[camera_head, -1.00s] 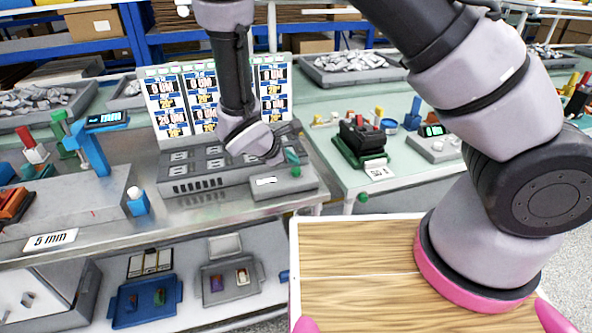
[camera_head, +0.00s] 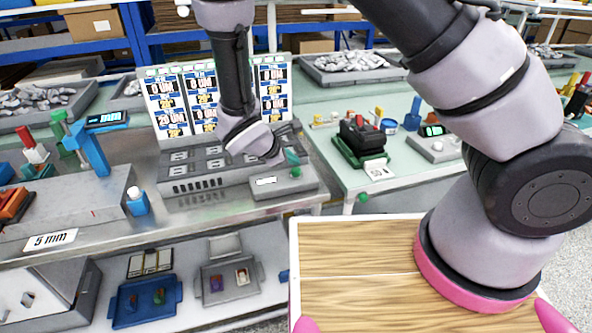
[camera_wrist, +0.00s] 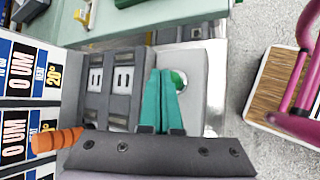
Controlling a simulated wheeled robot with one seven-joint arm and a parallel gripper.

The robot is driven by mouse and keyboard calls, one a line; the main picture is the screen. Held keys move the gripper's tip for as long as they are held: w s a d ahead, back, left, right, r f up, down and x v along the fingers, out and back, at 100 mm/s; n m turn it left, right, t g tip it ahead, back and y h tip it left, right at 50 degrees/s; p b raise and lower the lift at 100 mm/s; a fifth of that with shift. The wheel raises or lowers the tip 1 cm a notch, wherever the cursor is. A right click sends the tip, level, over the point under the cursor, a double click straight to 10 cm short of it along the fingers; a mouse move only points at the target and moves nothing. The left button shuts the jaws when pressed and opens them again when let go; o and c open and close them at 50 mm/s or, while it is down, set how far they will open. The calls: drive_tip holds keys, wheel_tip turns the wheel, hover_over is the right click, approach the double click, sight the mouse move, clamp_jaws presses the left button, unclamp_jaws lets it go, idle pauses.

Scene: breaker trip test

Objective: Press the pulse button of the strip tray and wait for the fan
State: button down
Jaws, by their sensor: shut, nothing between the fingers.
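The grey strip tray (camera_head: 207,189) lies on the metal bench, with rows of sockets and an upright panel of value labels (camera_head: 203,92) behind it. At its right end is a grey box (camera_head: 275,188) with a small lit display and a green round button (camera_head: 297,172). My gripper (camera_head: 292,156) is just above and beside the button. In the wrist view the teal fingers (camera_wrist: 167,85) are together and empty, their tips overlapping the left side of the green button (camera_wrist: 181,78). Contact cannot be told. I cannot clearly identify a fan.
An orange ribbed piece (camera_wrist: 57,139) stands near the panel in the wrist view. A blue stand with a display (camera_head: 92,148) is left of the tray. A green-and-black device (camera_head: 361,140) stands on the bench to the right. Shelf trays are below.

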sight(293, 171)
drive_tip(key=shift+f, duration=0.1)
idle(0.3)
drive_tip(key=shift+f, duration=0.35)
drive_tip(key=shift+f, duration=0.5)
idle(0.6)
drive_tip(key=shift+r, duration=0.95)
drive_tip(key=shift+r, duration=2.5)
